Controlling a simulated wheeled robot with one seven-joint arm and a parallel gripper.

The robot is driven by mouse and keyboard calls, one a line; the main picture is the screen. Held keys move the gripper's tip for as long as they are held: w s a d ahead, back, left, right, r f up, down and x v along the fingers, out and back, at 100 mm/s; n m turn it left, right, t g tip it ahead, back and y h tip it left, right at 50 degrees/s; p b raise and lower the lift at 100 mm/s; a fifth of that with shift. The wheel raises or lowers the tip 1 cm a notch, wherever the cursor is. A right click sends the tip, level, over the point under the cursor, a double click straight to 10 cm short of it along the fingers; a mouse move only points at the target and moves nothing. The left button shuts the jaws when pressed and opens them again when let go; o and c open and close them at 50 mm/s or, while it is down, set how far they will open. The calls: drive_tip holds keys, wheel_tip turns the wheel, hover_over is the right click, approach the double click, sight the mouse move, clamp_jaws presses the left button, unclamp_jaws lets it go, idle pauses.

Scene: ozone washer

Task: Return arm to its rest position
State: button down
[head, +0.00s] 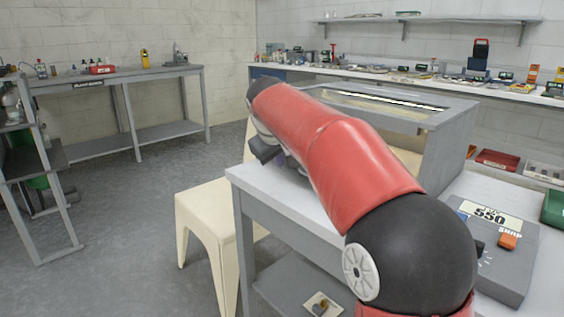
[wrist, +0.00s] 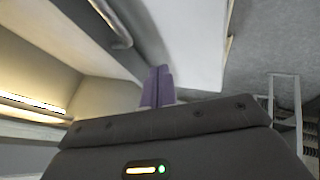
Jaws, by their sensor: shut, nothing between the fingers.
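My gripper (wrist: 158,78) shows in the wrist view as two purple fingers pressed together, with nothing between them. In the head view my red and black arm reaches forward over the white-topped table (head: 247,180), and the arm largely hides the gripper. The grey washer cabinet (head: 455,132) with a glass top stands just beyond and to the right of the arm. A lit interior shows at the left of the wrist view; the white tabletop (wrist: 190,40) is near the fingers.
A grey device (head: 508,270) reading 550 with an orange switch sits right of my arm. A cream stool (head: 200,215) stands left of the table. A workbench (head: 125,75) is at the far left, a long cluttered counter (head: 400,76) at the back. Open floor lies between.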

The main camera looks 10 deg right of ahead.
drive_tip(key=v, duration=0.7)
drive_tip(key=s+d+f+m+g, duration=0.1)
drive_tip(key=s+d+f, duration=0.2)
drive_tip(key=s, duration=0.5)
drive_tip(key=s+d+f+m, duration=0.2)
drive_tip(key=s+d+f, duration=0.1)
drive_tip(key=s, duration=0.5)
drive_tip(key=s+d+f+m+y, duration=0.2)
drive_tip(key=s+f+m, duration=0.1)
drive_tip(key=s+f, duration=1.2)
drive_tip(key=shift+s+d+g, duration=0.25)
drive_tip(key=shift+s+g, duration=0.05)
drive_tip(key=shift+s, duration=0.1)
